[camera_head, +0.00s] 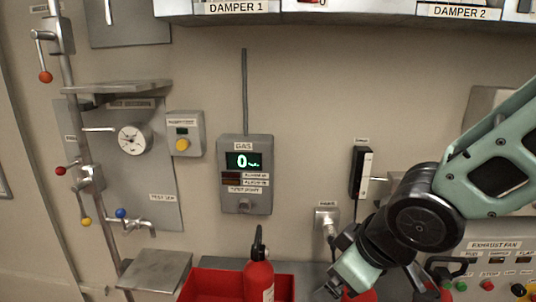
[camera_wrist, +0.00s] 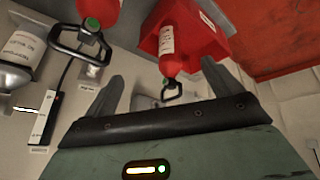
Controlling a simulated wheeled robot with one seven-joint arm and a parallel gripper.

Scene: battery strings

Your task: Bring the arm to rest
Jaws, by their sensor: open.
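My arm reaches in from the right in the head view, bent at a dark wrist joint. My gripper (camera_head: 328,291) points down and left at the bottom of the head view, where its fingertips are partly cut off. In the wrist view my gripper (camera_wrist: 155,85) shows two dark fingers spread apart with nothing between them. Beyond the fingers are the wall fittings and a red fire extinguisher (camera_wrist: 168,52), which stands in or against a red bin (camera_wrist: 212,38). I see no contact between the fingers and anything.
The gas panel (camera_head: 244,175) is on the wall at centre. Left are a gauge (camera_head: 134,139), valve levers and a steel shelf (camera_head: 117,87). The red bin (camera_head: 205,287) holds an extinguisher (camera_head: 259,276) left of my gripper. An exhaust fan panel (camera_head: 495,265) is at lower right.

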